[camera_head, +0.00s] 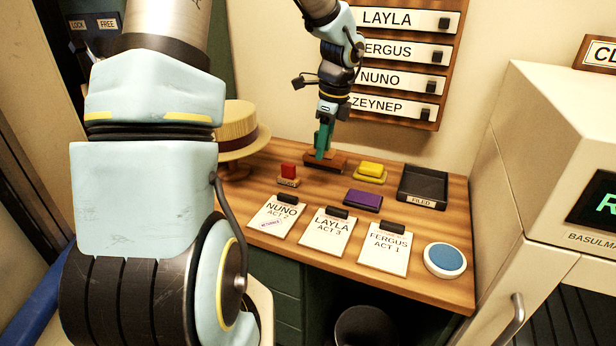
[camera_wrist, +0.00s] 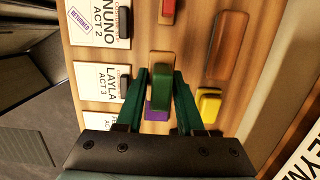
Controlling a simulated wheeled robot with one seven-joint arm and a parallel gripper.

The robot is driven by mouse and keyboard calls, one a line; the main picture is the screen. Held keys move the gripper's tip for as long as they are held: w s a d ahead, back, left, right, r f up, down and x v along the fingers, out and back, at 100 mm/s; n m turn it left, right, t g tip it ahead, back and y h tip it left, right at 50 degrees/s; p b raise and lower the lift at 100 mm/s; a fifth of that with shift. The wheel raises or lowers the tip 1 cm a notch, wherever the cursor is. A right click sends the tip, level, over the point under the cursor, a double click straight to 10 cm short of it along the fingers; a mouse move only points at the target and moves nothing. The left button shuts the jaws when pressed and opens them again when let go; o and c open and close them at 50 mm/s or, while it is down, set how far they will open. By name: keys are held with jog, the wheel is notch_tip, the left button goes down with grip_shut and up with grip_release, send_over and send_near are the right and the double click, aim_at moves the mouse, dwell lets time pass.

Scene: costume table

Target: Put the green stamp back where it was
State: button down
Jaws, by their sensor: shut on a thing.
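My gripper (camera_wrist: 160,78) is shut on the green stamp (camera_wrist: 160,90), which sits between the two fingers in the wrist view. In the head view my gripper (camera_head: 323,138) points down over the back of the wooden table. A dark brown wooden block (camera_head: 338,164) shows just behind and below the gripper there. In the wrist view this block (camera_wrist: 229,45) lies to the right of the held stamp, apart from it, with nothing standing on it. The stamp's exact height above the table is hard to tell.
A red stamp (camera_head: 288,171), yellow pad (camera_head: 370,170) and purple pad (camera_head: 362,200) lie nearby. Cards for Nuno (camera_head: 273,220), Layla (camera_head: 326,236) and Fergus (camera_head: 384,250) line the front. A black tray (camera_head: 422,187), blue round pad (camera_head: 445,259) and straw hat (camera_head: 236,125) stand around.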

send_over(319, 191)
notch_tip(319, 191, down, 6)
jog(key=shift+s+d+r+p, duration=0.15)
jog(key=shift+p, duration=0.3)
notch_tip(319, 191, down, 4)
jog(key=shift+f+p, duration=0.15)
jog(key=shift+p, duration=0.15)
jog(key=shift+f+b, duration=0.35)
jog(key=shift+f, duration=0.15)
jog(key=shift+f, duration=0.1)
jog(key=c, duration=0.5)
grip_release()
